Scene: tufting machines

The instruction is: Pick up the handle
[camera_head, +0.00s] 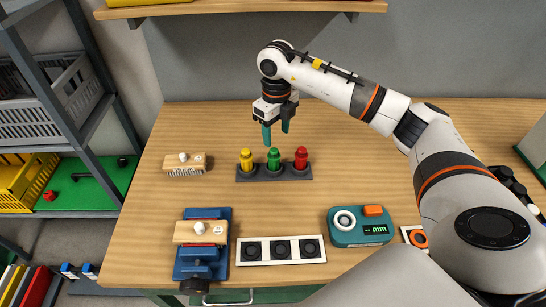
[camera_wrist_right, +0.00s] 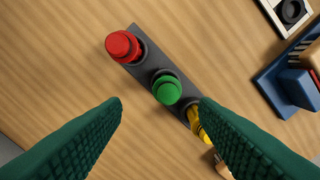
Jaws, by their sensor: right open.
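Three handle-like pegs, yellow (camera_head: 246,160), green (camera_head: 273,159) and red (camera_head: 301,158), stand upright in a dark holder (camera_head: 260,177) on the wooden table. I cannot tell which one is the handle. My right gripper (camera_head: 276,134) is open and empty, fingers pointing down, above and slightly behind the holder. In the right wrist view, the green peg (camera_wrist_right: 167,90) lies between and beyond the open fingers (camera_wrist_right: 160,104). The red peg (camera_wrist_right: 123,45) is at upper left, and the yellow peg (camera_wrist_right: 200,125) is partly hidden by a finger. My left gripper is not in view.
A small brush (camera_head: 185,163) lies left of the holder. In front are a blue vise (camera_head: 190,262) holding a wooden block (camera_head: 201,232), a white strip with dark sockets (camera_head: 262,251) and a teal gauge (camera_head: 350,238). A shelf (camera_head: 240,8) hangs behind.

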